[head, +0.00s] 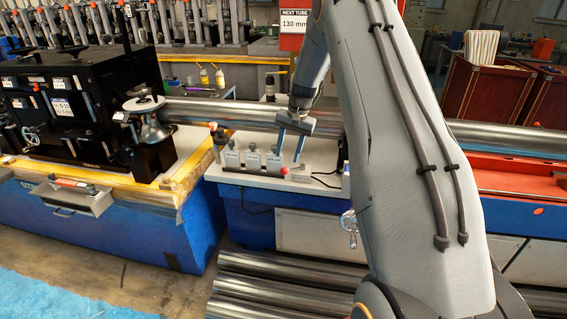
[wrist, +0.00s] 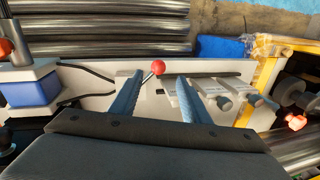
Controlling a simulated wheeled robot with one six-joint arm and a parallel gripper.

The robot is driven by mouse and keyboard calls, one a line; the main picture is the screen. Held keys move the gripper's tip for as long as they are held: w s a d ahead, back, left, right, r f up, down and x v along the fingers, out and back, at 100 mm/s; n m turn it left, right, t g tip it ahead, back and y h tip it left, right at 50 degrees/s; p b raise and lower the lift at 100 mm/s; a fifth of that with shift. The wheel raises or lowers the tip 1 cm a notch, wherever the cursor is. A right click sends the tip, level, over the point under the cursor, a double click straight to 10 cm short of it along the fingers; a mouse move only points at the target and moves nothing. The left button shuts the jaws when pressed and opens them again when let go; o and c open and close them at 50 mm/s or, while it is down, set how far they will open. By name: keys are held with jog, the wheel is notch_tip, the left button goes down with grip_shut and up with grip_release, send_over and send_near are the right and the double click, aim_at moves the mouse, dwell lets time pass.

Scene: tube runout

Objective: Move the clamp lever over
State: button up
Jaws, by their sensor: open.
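The clamp lever appears to be the short metal rod with a red ball knob (wrist: 158,67); the knob also shows in the head view (head: 284,170). In the wrist view the knob sits between the fingertips and slightly beyond them, with its rod leaning down toward the left finger. My gripper (wrist: 156,80) is open, its two blue fingers on either side of the lever. In the head view my gripper (head: 289,155) points down just above the knob. I cannot tell whether a finger touches the lever. The lever's base is hard to make out.
Several grey labelled blocks (head: 252,159) stand close left of my gripper in the head view. A long steel tube (head: 235,113) runs behind it. Another red-tipped handle (head: 213,126) lies to the left. More tubes (head: 250,288) lie below the bench front.

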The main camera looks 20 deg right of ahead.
aim_at(285, 168)
jog(key=f, duration=0.2)
jog(key=f+p, duration=0.2)
jog(key=f, duration=0.1)
jog(key=shift+w+a+f, duration=0.2)
jog(key=shift+a+f, duration=0.05)
jog(key=shift+f, duration=0.1)
jog(key=shift+w+a+f, duration=0.1)
jog(key=shift+a+f, duration=0.1)
jog(key=shift+f, duration=0.35)
grip_shut()
